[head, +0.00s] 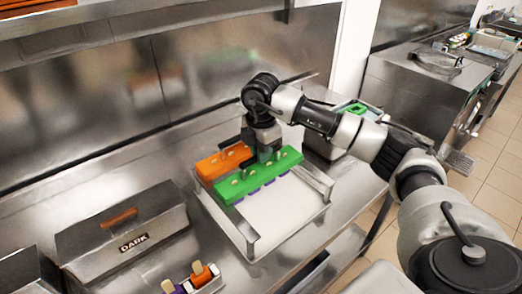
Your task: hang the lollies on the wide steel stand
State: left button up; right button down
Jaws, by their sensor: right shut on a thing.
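A wide steel stand (253,245) with raised side rails and a white base stands on the steel counter. A green bar (227,191) lies across it, with purple lollies (254,191) showing below its edge and pale stick ends on top. An orange bar (210,169) with similar stick ends lies behind it, at the left back. My right gripper (268,153) points down and is shut on the green bar near its middle; its fingertips are partly hidden. My left gripper is out of view.
A small holder (211,284) with orange and purple pieces is at the bottom edge. A steel container (321,146) with something green stands behind my right arm. Bare counter lies left of the stand.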

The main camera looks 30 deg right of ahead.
jog(key=c, duration=1)
grip_release()
notch_tip(320, 180, up, 11)
jog(key=shift+f+b, duration=0.1)
jog(key=shift+b, duration=0.6)
